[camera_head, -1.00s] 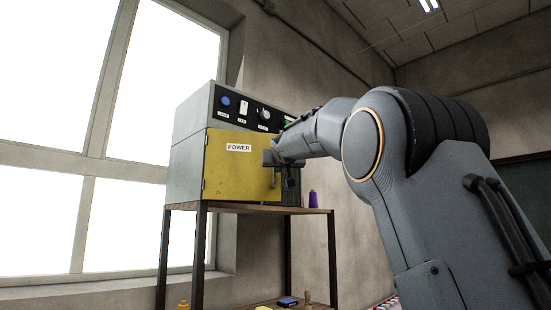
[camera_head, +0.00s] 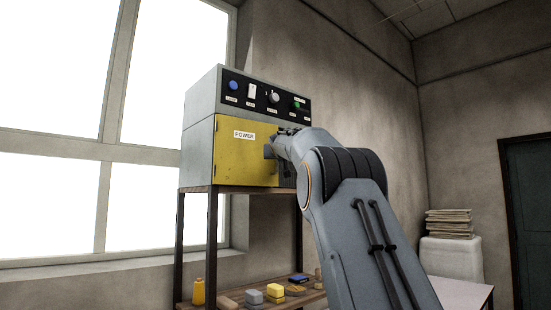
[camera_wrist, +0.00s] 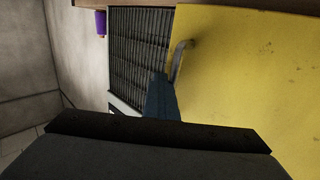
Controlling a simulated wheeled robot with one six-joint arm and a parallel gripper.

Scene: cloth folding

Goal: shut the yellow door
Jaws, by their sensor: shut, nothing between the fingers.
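The yellow door (camera_head: 240,158), labelled POWER, is on the front of a grey box (camera_head: 200,120). It looks flush or nearly flush with the box front; my arm hides its right edge. My gripper (camera_head: 270,151) is shut and empty at the door's right side. In the wrist view, the yellow door (camera_wrist: 255,75) fills the right part, with its metal handle (camera_wrist: 180,57) near its left edge. The fingers of my gripper (camera_wrist: 158,90) show just below the handle, beside the door edge and a dark grille (camera_wrist: 140,45). I cannot tell whether they touch the door.
A purple spool (camera_wrist: 101,22) is beside the box.

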